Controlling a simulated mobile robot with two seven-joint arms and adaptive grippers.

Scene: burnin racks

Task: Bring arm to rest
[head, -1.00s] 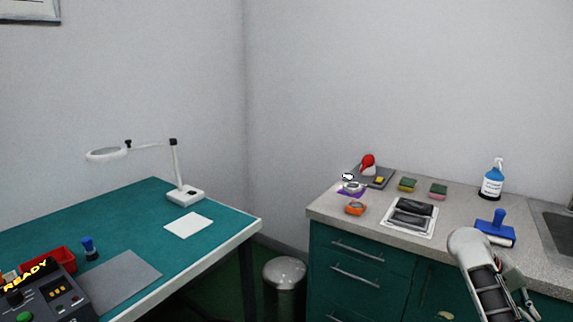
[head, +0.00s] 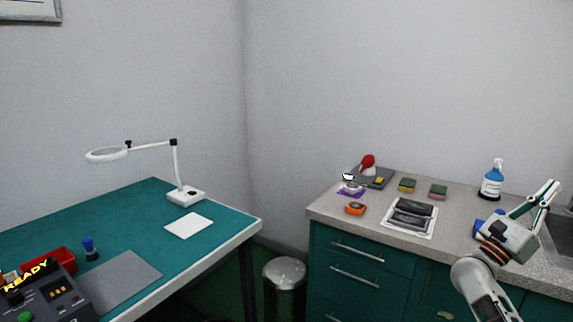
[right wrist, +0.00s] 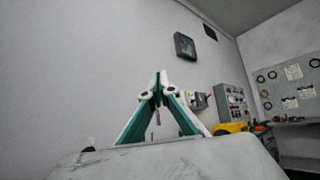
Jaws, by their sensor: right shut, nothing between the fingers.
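My right gripper (head: 549,190) is raised at the right of the head view, in front of the counter by the sink, with its fingers pointing up and to the right. In the right wrist view its green and white fingers (right wrist: 160,82) meet at the tips, shut with nothing between them. The gripper partly hides a blue-handled tool (head: 482,226) on the counter. My left gripper does not show.
The counter (head: 330,207) holds a white tray (head: 383,226), sponges (head: 438,192) and a blue spray bottle (head: 492,180). A sink (head: 560,238) is at the right. A green table (head: 120,216) with a magnifier lamp (head: 187,195) is at the left. A bin (head: 285,272) stands between.

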